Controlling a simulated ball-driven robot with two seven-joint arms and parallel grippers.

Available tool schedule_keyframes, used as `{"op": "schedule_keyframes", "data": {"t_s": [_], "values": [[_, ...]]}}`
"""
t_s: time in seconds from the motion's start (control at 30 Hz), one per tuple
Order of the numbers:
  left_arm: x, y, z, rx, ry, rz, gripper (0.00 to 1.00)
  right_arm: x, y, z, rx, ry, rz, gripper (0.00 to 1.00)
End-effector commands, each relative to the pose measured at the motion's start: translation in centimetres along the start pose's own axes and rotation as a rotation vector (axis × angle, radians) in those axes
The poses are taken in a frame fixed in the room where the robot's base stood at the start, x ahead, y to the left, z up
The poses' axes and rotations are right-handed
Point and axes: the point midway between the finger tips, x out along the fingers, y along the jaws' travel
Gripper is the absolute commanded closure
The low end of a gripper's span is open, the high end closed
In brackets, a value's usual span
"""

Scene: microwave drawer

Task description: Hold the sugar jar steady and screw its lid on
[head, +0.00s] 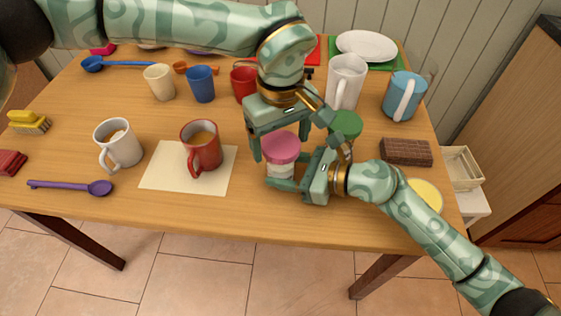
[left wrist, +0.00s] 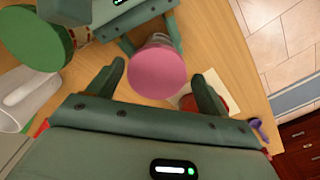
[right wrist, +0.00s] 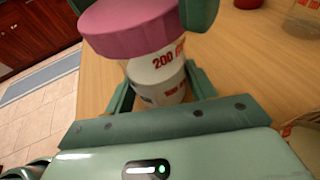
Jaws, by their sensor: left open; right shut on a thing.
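The sugar jar (head: 281,171) stands near the front of the table, with its pink lid (head: 281,147) on top. In the right wrist view, the lid (right wrist: 130,25) sits over the pale jar body (right wrist: 160,75), which has red print. I cannot tell how far the lid is threaded. My right gripper (head: 285,177) is shut on the jar body, low down from the right. My left gripper (head: 281,143) is above, pointing down, open, with its fingers on either side of the lid. The left wrist view shows the lid (left wrist: 157,72) between the open fingers, with gaps.
A green-lidded jar (head: 346,124) stands close behind my right gripper. A red mug (head: 201,147) on a paper sheet (head: 160,178) is to the left, with a white mug (head: 118,145) beyond. A brown block (head: 406,152) lies to the right. The front table edge is near.

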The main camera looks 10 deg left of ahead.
Motion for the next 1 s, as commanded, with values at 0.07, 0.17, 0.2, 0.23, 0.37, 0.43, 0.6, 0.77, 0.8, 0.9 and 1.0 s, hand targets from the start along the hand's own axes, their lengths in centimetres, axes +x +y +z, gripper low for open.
{"op": "schedule_keyframes", "data": {"t_s": [0.07,0.17,0.2,0.23,0.37,0.43,0.6,0.77,0.8,0.9,1.0], "values": [[0.01,0.00,0.00,-0.020,0.000,0.000,0.21,0.02,0.04,-0.03,0.001,0.000,0.001,0.86],[0.00,0.00,0.00,-0.019,0.000,0.000,0.21,0.02,0.04,-0.03,0.001,0.000,0.001,0.86],[0.00,0.00,0.00,-0.018,0.000,0.000,0.24,0.02,0.03,-0.03,0.001,0.000,0.001,0.86],[0.00,0.00,0.00,-0.018,0.000,0.000,0.33,0.02,0.03,-0.03,0.001,0.000,0.001,0.86],[0.00,-0.02,-0.01,-0.018,0.000,-0.001,0.62,-0.01,-0.01,-0.04,0.001,0.001,0.000,0.86],[0.00,-0.04,-0.01,-0.017,0.000,-0.001,0.62,-0.03,-0.05,-0.05,0.001,0.001,-0.001,0.86],[0.00,-0.08,-0.03,0.071,0.000,-0.003,0.62,-0.07,-0.14,-0.06,0.001,0.001,-0.003,0.86],[-0.02,-0.08,-0.01,0.314,-0.002,-0.003,0.62,-0.10,-0.20,-0.07,0.002,0.001,-0.004,0.86],[-0.01,-0.08,0.00,0.353,-0.003,-0.003,0.62,-0.10,-0.20,-0.07,0.002,0.001,-0.005,0.86],[0.00,-0.09,0.00,0.436,-0.003,-0.003,0.62,-0.11,-0.22,-0.07,0.002,0.001,-0.005,0.86],[0.02,-0.10,0.00,0.589,-0.003,-0.003,0.62,-0.11,-0.23,-0.07,0.003,0.001,-0.005,0.86]]}}
